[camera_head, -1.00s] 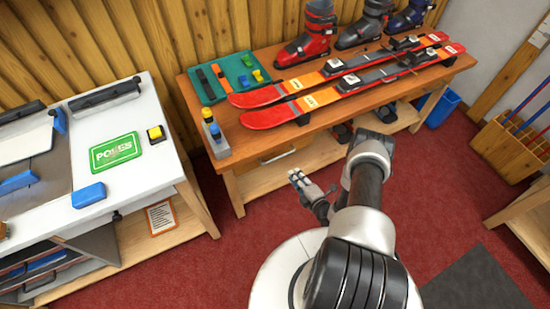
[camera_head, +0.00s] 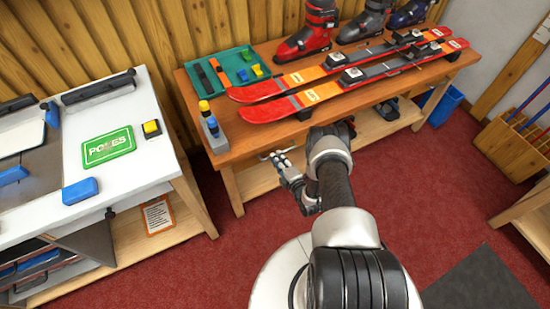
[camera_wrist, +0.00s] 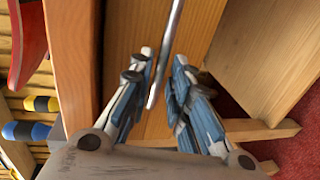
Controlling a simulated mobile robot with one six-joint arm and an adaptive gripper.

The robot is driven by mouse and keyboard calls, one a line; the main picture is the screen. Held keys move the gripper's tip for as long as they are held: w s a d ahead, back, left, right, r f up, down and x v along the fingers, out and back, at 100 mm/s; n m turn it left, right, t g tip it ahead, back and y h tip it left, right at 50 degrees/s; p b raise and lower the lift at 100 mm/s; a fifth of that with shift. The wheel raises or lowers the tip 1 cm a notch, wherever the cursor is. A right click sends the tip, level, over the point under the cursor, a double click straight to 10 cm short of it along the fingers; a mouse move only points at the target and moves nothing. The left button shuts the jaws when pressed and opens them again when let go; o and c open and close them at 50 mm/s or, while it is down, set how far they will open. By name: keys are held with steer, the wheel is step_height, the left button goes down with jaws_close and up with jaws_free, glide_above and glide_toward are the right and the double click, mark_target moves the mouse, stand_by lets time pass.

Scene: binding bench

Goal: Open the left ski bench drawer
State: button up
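The ski bench (camera_head: 235,150) stands at the back with a drawer under the left end of its top. The drawer's wooden front (camera_wrist: 125,35) shows in the wrist view and looks shut. Its metal bar handle (camera_wrist: 172,40) runs between my fingers. My gripper (camera_wrist: 163,62) is open, one finger on each side of the handle, with gaps still visible. In the head view, my gripper (camera_head: 283,165) is at the drawer front, and my arm hides part of the bench front.
Red skis (camera_head: 350,78), ski boots (camera_head: 305,35) and a green tray (camera_head: 225,72) are on the bench top. A white table (camera_head: 150,105) stands to the left. Red floor between is clear.

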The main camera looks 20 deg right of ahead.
steer(key=shift+b+x, duration=0.4)
steer(key=shift+x, duration=1.15)
steer(key=shift+c, duration=0.2)
jaws_close()
